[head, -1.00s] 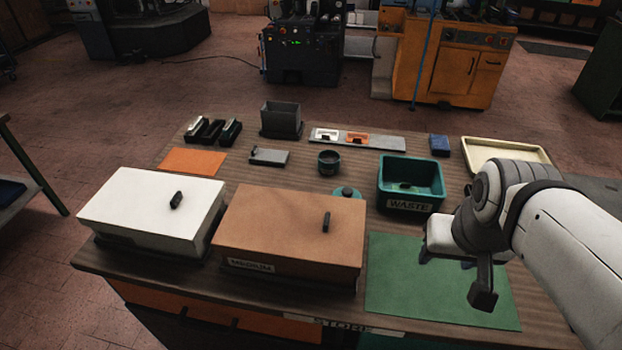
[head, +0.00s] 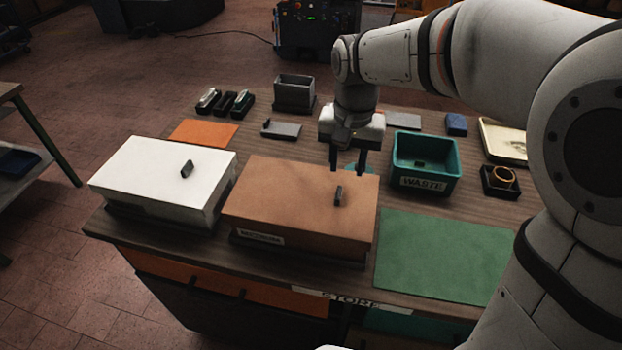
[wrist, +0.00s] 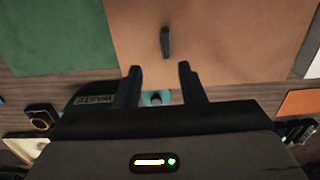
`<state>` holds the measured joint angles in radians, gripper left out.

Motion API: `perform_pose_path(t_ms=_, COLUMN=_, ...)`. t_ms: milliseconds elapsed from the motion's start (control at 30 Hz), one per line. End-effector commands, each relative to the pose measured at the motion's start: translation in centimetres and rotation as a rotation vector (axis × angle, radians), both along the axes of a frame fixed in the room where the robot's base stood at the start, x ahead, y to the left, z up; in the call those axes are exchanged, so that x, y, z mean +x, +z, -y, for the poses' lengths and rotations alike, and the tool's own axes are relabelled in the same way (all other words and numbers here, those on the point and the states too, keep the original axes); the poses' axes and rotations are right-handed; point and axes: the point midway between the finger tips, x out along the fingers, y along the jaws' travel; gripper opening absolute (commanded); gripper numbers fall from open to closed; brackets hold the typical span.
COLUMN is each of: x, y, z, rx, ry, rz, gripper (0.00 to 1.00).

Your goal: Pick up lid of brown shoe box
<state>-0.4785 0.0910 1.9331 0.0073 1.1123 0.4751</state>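The brown shoe box (head: 290,248) stands at the front middle of the bench with its lid (head: 285,195) on. A small dark handle (head: 338,196) stands up from the lid's right part. My gripper (head: 348,170) points down above the lid's back edge, behind the handle, with its fingers apart and nothing between them. In the wrist view, the handle (wrist: 165,42) lies ahead of my open fingers (wrist: 160,72), roughly in line with the gap. The brown lid (wrist: 215,40) fills the upper middle there.
A white box (head: 160,180) stands close on the left. A green mat (head: 445,255) lies on the right. A teal WASTE bin (head: 425,182) stands behind the mat. A dark tray with a brass-coloured ring (head: 502,178) is at the right. An orange mat (head: 203,133) lies behind the white box.

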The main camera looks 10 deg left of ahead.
Motion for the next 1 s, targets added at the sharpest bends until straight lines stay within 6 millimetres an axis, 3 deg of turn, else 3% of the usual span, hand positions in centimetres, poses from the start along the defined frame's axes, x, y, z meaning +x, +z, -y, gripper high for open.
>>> perform_pose_path(t_ms=367, x=0.2, y=-3.8, z=-0.7, rx=-0.003, ry=0.001, rz=-0.005, gripper=0.36)
perform_pose_path(t_ms=600, x=0.3, y=-7.2, z=-1.1, rx=-0.002, ry=0.0, rz=-0.004, gripper=0.36)
perform_pose_path(t_ms=900, x=0.4, y=-7.8, z=-1.1, rx=-0.001, ry=0.0, rz=-0.001, gripper=0.36)
perform_pose_path(t_ms=1000, x=0.3, y=-7.8, z=-1.1, rx=-0.001, ry=0.0, rz=-0.001, gripper=0.29)
